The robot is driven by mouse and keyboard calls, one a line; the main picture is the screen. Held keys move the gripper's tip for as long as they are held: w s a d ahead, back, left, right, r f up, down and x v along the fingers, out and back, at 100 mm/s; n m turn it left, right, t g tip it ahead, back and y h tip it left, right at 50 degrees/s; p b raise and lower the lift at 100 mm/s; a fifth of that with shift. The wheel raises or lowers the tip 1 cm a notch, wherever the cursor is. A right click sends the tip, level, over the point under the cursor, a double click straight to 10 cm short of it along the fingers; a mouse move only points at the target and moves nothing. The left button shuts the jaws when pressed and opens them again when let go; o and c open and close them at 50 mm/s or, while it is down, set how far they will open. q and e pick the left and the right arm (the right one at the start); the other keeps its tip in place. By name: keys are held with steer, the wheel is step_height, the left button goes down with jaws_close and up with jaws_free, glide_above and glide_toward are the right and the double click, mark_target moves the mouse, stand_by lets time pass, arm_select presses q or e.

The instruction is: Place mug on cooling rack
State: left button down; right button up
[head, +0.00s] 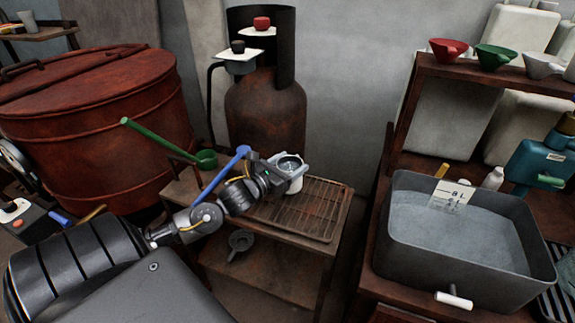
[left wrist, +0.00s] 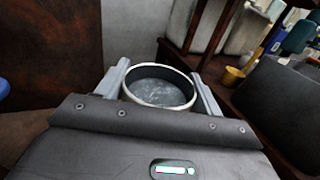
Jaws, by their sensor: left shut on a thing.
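The cooling rack (head: 318,213) is a brown wire grid lying on a small wooden table. The mug is over the rack's back left part; I cannot tell whether its base touches the wires. My right gripper is not in view.
A green ladle (head: 205,158) and a blue-handled tool (head: 243,150) are left of the mug. A rusty gas cylinder (head: 265,110) stands behind the table. A grey basin of water (head: 385,235) is to the right. The rack's front right part is bare.

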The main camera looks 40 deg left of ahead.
arm_select(q)
steer(key=shift+f, duration=0.25)
steer(key=shift+c, duration=1.2)
jaws_free()
steer(key=s, duration=1.1)
steer(key=shift+a+f+b, duration=0.1)
steer(key=shift+a+b, duration=0.2)
steer(key=shift+s, duration=0.5)
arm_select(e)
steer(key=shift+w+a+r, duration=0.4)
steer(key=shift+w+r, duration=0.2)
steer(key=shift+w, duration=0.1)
arm_select(q)
steer(key=shift+w, duration=0.1)
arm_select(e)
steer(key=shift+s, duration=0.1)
